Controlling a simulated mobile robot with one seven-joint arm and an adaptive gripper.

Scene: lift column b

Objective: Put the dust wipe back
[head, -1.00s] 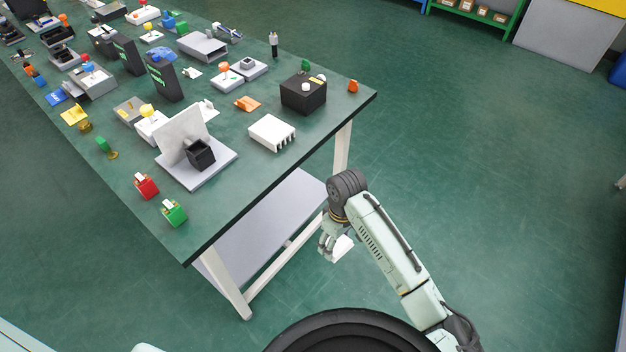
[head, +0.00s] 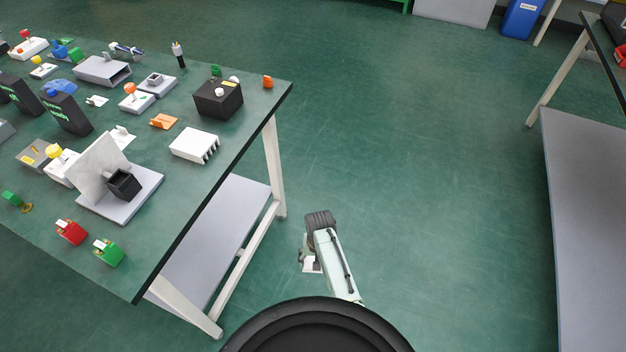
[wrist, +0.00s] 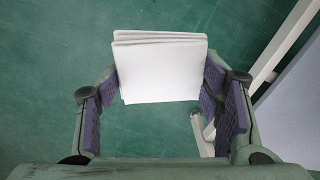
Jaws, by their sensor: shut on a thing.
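The dust wipe (wrist: 160,72) is a white, folded, layered square. In the wrist view it sits between the two purple-padded fingers of my gripper (wrist: 162,105), which is shut on it. In the head view the wipe (head: 311,264) shows as a small white patch below my wrist. My gripper (head: 306,258) is small there and partly hidden by my arm. It is over the open floor, to the right of the workbench (head: 215,145) and apart from it.
Another table with a grey lower shelf (head: 590,220) stands at right. Green floor between is clear. A blue bin (head: 522,18) is at the back.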

